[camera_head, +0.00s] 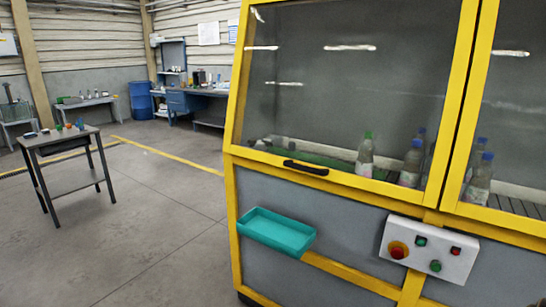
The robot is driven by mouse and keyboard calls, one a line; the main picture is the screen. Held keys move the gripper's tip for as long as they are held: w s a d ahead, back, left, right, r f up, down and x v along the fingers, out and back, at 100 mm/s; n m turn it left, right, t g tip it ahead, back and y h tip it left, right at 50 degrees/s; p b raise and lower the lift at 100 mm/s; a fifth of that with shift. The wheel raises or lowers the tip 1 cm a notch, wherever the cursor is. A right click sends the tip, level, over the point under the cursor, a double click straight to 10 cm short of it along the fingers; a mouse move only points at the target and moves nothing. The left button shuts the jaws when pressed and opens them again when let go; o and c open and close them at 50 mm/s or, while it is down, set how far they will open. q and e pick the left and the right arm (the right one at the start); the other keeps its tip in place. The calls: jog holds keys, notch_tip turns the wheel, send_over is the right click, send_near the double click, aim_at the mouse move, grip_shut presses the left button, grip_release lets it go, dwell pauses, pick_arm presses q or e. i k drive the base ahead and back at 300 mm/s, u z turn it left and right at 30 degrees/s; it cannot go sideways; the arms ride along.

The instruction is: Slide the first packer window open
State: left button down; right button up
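The packer is a yellow-framed machine on the right of the head view. Its first window (340,95) is a large clear pane in a yellow frame and looks shut. A black handle (305,167) sits on the lower rail of that window, toward its left. Behind the pane, bottles stand on a dark conveyor, one with a green cap (366,155) and others with blue caps (412,163). A second window (510,110) adjoins at the right, with more bottles behind it. Neither of my grippers is in view.
A teal tray (275,232) juts out from the packer's front below the handle. A control box (428,250) with red and green buttons is mounted right of it. A small table (70,142) stands at left. The floor between is clear.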

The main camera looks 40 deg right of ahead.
aim_at(429, 199)
jog(key=z, duration=0.65)
jog(key=i, duration=1.15)
jog(key=z, duration=1.15)
